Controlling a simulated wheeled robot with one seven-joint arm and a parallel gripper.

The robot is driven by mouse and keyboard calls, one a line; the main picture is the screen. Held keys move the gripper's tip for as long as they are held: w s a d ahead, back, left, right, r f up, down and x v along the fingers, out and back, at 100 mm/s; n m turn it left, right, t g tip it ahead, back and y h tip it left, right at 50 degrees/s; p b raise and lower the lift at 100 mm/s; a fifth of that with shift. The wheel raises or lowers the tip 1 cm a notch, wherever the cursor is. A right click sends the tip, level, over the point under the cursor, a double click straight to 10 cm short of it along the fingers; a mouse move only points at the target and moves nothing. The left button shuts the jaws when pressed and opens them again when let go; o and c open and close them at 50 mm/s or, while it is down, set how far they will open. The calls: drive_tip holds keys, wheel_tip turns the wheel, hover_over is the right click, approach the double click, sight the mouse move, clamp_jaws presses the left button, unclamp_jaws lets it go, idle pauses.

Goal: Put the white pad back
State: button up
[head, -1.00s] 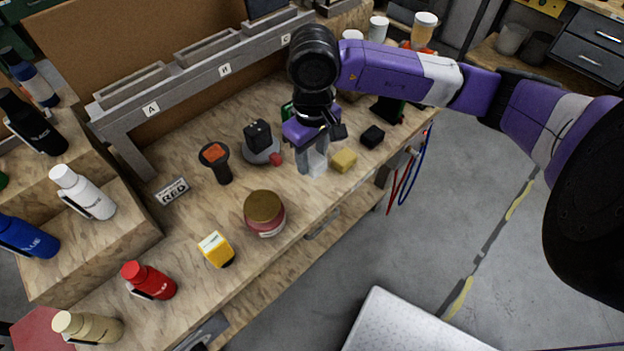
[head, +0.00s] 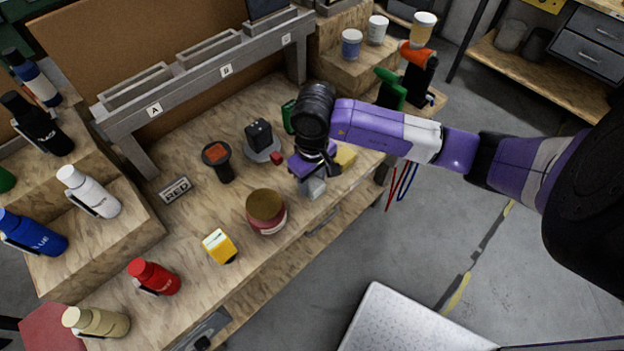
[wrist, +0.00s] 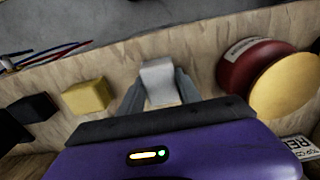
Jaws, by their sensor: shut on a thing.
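My gripper (head: 311,178) points down over the front part of the wooden bench, its fingers closed on the white pad (head: 313,187). In the wrist view, the white pad (wrist: 160,84) sits between the two grey fingers of my gripper (wrist: 161,90), near the bench's front edge. I cannot tell whether the pad touches the bench top. A yellow block (head: 345,157) is just right of my gripper in the head view. It lies left of the pad in the wrist view (wrist: 86,96), apart from it, with a black block (wrist: 34,107) beyond.
A dark red jar with a tan lid (head: 266,211) stands left of my gripper, close by. Behind are a round stand with a black block (head: 260,142) and a dark, orange-topped tool (head: 218,160). A yellow-and-white box (head: 219,246) and several bottles are farther left.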

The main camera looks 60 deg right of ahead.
drive_tip(key=shift+f, duration=0.2)
drive_tip(key=o, duration=1.2)
drive_tip(key=shift+r, duration=0.1)
drive_tip(key=shift+r, duration=0.1)
